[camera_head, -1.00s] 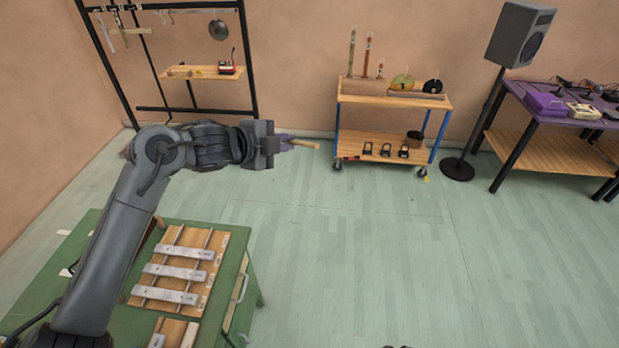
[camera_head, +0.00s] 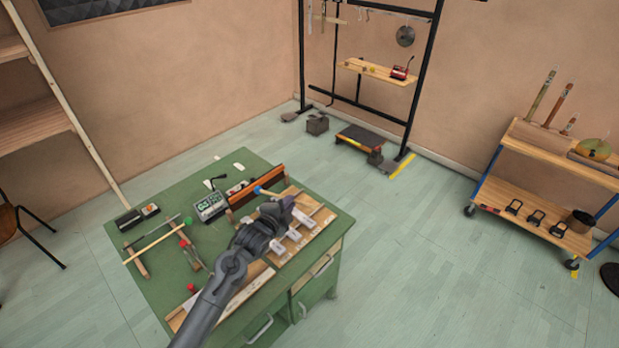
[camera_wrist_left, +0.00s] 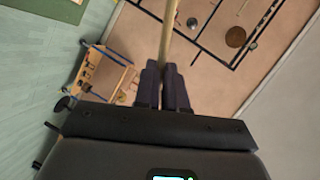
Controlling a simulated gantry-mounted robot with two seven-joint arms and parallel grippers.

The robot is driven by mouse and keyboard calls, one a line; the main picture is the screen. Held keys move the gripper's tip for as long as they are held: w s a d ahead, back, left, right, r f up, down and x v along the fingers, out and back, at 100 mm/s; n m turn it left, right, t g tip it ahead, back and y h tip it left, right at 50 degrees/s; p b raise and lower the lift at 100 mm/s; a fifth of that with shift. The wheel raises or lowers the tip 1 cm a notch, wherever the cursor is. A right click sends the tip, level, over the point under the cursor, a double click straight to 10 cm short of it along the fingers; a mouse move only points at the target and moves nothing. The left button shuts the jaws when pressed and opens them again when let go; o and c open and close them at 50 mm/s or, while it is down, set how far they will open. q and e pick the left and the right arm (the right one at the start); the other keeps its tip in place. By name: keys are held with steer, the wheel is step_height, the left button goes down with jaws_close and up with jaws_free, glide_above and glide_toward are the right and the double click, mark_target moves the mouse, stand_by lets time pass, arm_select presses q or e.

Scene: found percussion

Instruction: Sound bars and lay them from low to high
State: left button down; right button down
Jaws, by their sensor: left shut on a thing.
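My left gripper (camera_head: 284,206) is above the right part of the green bench in the head view. It is shut on a pale wooden stick (camera_wrist_left: 168,32), which runs out beyond the fingers in the left wrist view. A blue ball (camera_head: 258,190) shows just left of the gripper in the head view; it may be the stick's head. Silvery metal bars (camera_head: 303,217) lie across a wooden frame (camera_head: 325,217) below and right of the gripper. My arm and gripper hide part of the frame and bars. My right gripper is not in view.
The green bench (camera_head: 150,215) also bears a meter-like device (camera_head: 210,207), a brown wooden box (camera_head: 262,186), a red-handled tool (camera_head: 185,240) and a thin stick (camera_head: 150,243). A rack shelf (camera_head: 375,72) and a trolley (camera_head: 545,205) stand beyond.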

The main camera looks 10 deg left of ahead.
arm_select(q)
steer(key=s+f+t, duration=0.1)
steer(key=s+f, duration=0.2)
steer(key=f, duration=0.4)
steer(key=shift+a+f, duration=0.2)
steer(key=shift+s, duration=0.2)
step_height(320, 180, down, 5)
steer(key=b, duration=0.4)
